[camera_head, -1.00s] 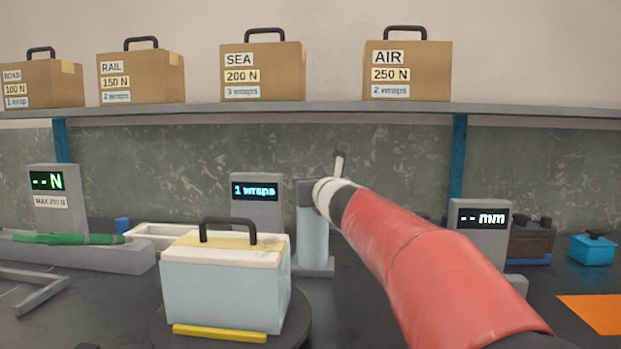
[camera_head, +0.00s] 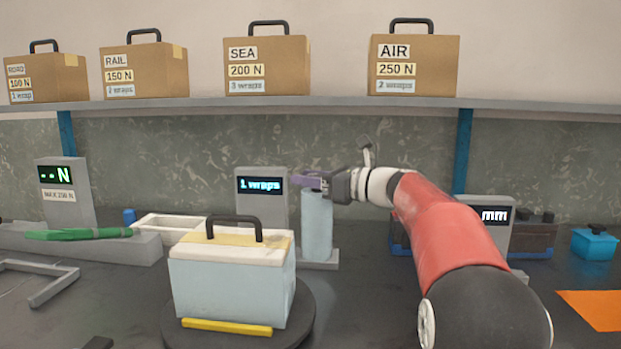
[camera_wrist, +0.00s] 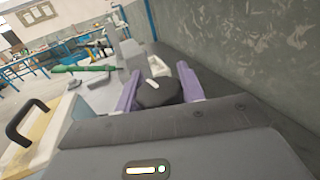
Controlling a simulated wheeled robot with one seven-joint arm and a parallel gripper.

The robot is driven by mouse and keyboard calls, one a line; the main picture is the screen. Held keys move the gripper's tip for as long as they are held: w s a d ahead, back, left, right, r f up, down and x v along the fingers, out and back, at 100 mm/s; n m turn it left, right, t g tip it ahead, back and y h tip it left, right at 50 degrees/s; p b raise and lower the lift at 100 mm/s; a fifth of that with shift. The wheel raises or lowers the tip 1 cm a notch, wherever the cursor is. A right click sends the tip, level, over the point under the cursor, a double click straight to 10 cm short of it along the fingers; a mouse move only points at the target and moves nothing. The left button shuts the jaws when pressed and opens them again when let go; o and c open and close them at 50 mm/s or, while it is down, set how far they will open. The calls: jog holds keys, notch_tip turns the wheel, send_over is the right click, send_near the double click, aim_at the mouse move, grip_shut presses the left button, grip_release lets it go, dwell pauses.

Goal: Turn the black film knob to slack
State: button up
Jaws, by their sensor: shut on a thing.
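The film roll (camera_head: 317,228) is a pale blue upright cylinder on a grey stand, in the middle of the bench. The black film knob (camera_wrist: 158,94) is a dark round disc on top of the roll, seen in the wrist view. My gripper (camera_wrist: 160,82) has its two purple fingers on either side of the knob, shut on it. In the head view my gripper (camera_head: 310,181) comes in from the right at the roll's top and hides the knob there. The knob's setting cannot be read.
A pale battery box (camera_head: 232,285) with a black handle stands on a dark turntable (camera_head: 305,315) in front. A shelf (camera_head: 300,104) with labelled boxes runs above.

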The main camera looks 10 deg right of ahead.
jog(key=shift+n+g+y, duration=0.5)
jog(key=shift+n+g, duration=0.1)
jog(key=shift+g, duration=0.1)
jog(key=shift+s+a+r, duration=0.1)
jog(key=o, duration=1)
